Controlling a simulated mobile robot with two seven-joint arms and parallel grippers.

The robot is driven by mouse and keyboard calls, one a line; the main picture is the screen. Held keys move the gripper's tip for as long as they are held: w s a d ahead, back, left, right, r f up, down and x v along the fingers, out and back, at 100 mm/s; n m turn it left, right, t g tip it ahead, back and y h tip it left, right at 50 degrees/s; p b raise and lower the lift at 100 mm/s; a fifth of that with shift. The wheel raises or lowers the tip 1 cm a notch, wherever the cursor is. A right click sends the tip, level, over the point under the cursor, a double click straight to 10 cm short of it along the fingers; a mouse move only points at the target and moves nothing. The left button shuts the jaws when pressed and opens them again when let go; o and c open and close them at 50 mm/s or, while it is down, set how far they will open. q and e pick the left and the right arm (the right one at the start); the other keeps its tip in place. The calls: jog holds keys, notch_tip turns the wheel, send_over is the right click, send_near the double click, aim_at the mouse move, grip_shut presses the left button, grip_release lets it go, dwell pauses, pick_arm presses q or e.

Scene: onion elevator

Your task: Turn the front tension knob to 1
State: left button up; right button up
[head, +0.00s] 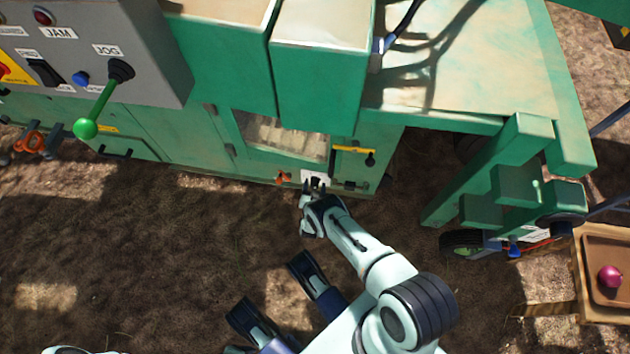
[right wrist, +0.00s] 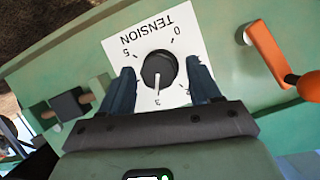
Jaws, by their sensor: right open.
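The tension knob (right wrist: 159,70) is round and black, on a white plate marked TENSION (right wrist: 178,40) with the numbers 0, 3 and 5. Its white pointer line points at about 3. In the right wrist view the plate appears upside down. My right gripper (right wrist: 160,88) is open, with one finger on each side of the knob. Small gaps seem to show between fingers and knob; contact is unclear. In the head view my right gripper (head: 312,190) is at the lower edge of the green machine, at the white plate (head: 308,174).
An orange crank handle (right wrist: 268,55) sits close to the plate. A dark latch (right wrist: 70,103) is on its other side. A green leg frame (head: 485,180) stands at right. The ground in front is open.

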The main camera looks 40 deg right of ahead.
dwell(0.3)
jog(key=c, duration=1)
jog(key=n+g+h, duration=0.1)
jog(key=n, duration=0.1)
jog(key=shift+w+n+g, duration=0.15)
jog(key=shift+n+g, duration=0.15)
jog(key=shift+w+a+n+g+h, duration=0.1)
jog(key=shift+n+g+h, duration=0.4)
jog(key=shift+n, duration=0.5)
